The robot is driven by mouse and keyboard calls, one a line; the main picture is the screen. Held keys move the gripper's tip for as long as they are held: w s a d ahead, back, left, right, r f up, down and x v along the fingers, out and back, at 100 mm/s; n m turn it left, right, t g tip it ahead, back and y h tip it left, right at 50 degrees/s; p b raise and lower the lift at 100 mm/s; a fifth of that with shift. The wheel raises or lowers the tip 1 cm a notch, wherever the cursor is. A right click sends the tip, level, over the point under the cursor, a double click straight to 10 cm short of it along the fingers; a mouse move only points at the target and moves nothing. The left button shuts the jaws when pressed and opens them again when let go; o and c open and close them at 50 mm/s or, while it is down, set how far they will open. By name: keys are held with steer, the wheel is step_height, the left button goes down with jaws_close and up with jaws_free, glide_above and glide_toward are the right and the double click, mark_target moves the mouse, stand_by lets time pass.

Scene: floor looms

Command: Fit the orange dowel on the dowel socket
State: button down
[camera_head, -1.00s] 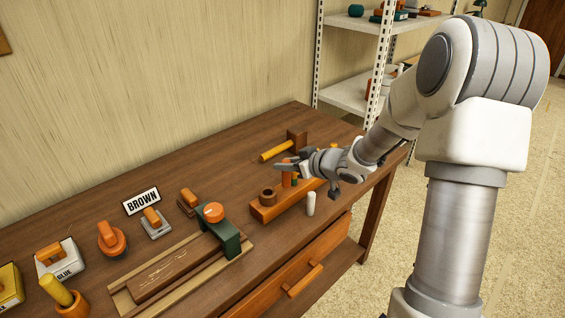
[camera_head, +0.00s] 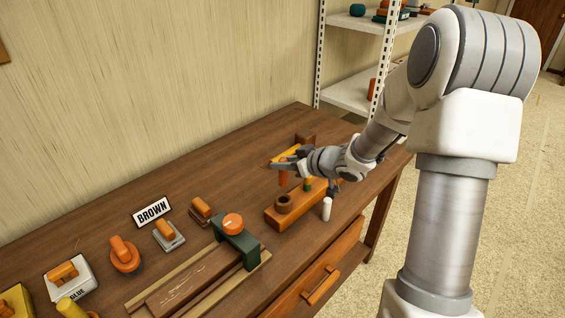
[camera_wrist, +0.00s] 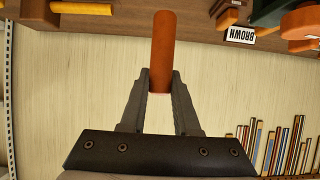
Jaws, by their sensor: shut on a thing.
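The orange dowel (camera_head: 283,174) is upright in my gripper (camera_head: 287,162), near the back edge of a long orange block (camera_head: 300,205). A brown ring-shaped socket (camera_head: 283,201) stands on the left end of this block, and the dowel's lower end appears just above and behind it, apart from it. In the wrist view the dowel (camera_wrist: 163,45) sits between both fingertips (camera_wrist: 160,85), extending beyond them. The ring is not seen in the wrist view.
A small green peg (camera_head: 307,184) is on the block, right of the ring. A yellow-handled mallet (camera_head: 284,153) lies behind. A green clamp with an orange knob (camera_head: 237,243) is to the left.

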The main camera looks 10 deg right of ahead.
mark_target(283, 185)
steer(key=shift+p, duration=0.3)
steer(key=shift+f+b, duration=1.65)
steer(key=shift+f, duration=0.8)
steer(key=shift+f+b, duration=0.7)
steer(key=shift+f, duration=0.6)
steer(key=shift+f, duration=0.2)
steer(key=shift+f+b, duration=0.5)
steer(key=shift+f, duration=0.1)
steer(key=shift+f, duration=0.15)
steer(key=c, duration=0.6)
jaws_free()
steer(key=shift+o, duration=0.2)
